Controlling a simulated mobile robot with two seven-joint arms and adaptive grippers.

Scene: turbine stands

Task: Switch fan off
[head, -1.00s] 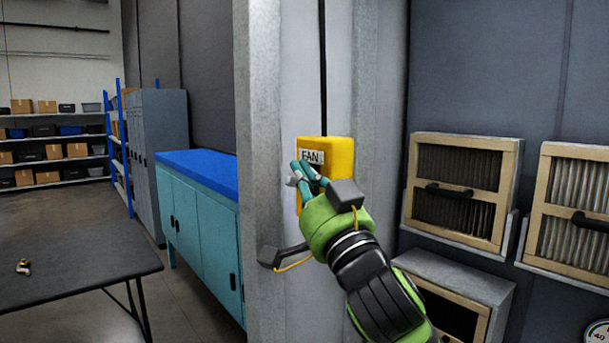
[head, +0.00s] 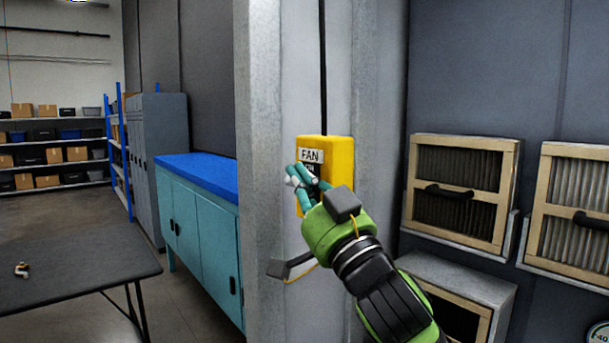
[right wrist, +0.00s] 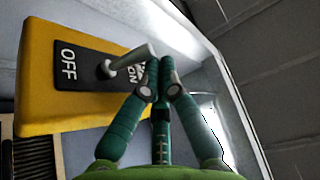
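The fan switch is a yellow box (head: 341,160) with a white FAN label, fixed to a grey post. In the right wrist view the box (right wrist: 42,60) has a black plate marked OFF (right wrist: 68,62) on the left and ON to the right. A grey toggle lever (right wrist: 130,58) leans toward the ON side. My right gripper (head: 292,176) is in front of the box, over its lower part. In the right wrist view its teal fingertips (right wrist: 164,64) are together beside the lever's tip, on the ON side. I cannot tell whether they touch it. My left gripper is not in view.
A teal cabinet with a blue top (head: 196,170) stands left of the post. A dark table (head: 80,262) is at lower left. Framed filters (head: 462,190) are on the wall at right. A grey lever handle (head: 290,265) sticks out low on the post.

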